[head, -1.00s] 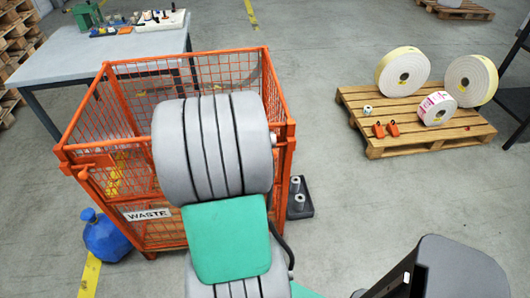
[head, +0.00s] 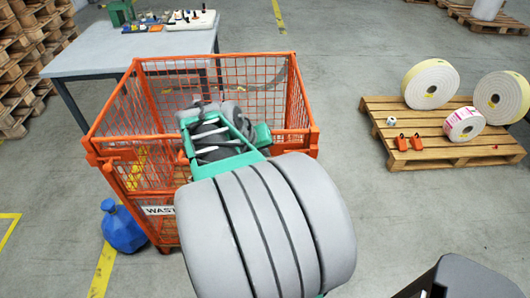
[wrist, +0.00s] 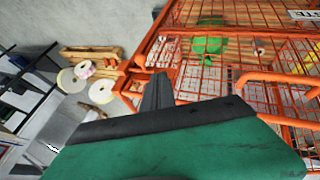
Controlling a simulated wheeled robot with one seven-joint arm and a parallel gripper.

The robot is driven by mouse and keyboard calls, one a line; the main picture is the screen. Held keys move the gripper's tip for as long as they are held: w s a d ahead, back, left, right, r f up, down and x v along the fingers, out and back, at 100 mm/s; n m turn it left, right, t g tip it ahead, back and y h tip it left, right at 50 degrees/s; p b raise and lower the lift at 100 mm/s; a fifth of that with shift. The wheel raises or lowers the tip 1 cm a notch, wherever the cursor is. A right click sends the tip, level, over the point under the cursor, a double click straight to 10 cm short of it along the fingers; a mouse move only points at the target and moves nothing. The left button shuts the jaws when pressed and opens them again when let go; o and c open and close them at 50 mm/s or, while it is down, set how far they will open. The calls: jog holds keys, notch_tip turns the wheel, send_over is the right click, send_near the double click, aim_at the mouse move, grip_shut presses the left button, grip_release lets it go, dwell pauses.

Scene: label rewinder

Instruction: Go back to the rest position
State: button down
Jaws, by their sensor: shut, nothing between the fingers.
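My gripper shows in the wrist view as dark, narrow fingers (wrist: 157,92) beyond the green edge of my wrist. The fingers are together, with nothing held. In the head view my grey and green arm reaches over the orange wire waste cage and hides part of it. The fingers cannot be made out there. The cage (head: 101,157) also fills the right of the wrist view (wrist: 275,77), close to my fingers in that picture. I cannot tell whether they are inside or above its rim.
A grey table (head: 95,58) with small items stands behind the cage. A wooden pallet (head: 455,160) with several label rolls and small orange pieces lies at the right. Floor between cage and pallet is clear.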

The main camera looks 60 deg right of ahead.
jog(key=w+a+f+n+y, duration=0.1)
jog(key=a+f+y, duration=0.1)
jog(key=a, duration=0.5)
jog(key=w+a+f+n+y, duration=0.1)
jog(key=w+a+f+y, duration=0.15)
jog(key=a, duration=0.45)
jog(key=w+a+r+n+t, duration=0.1)
jog(key=a+r+n, duration=0.1)
jog(key=a, duration=0.4)
jog(key=w+a+r+n+t+y, duration=0.1)
jog(key=w+a+r+n, duration=0.1)
jog(key=a, duration=0.5)
jog(key=w+a+r+n+t+y, duration=0.1)
jog(key=w+a+n, duration=0.1)
jog(key=a, duration=0.4)
jog(key=shift+a+r+n+t, duration=0.35)
jog(key=shift+r+n+t, duration=0.05)
jog(key=shift+n, duration=0.5)
jog(key=shift+w, duration=0.1)
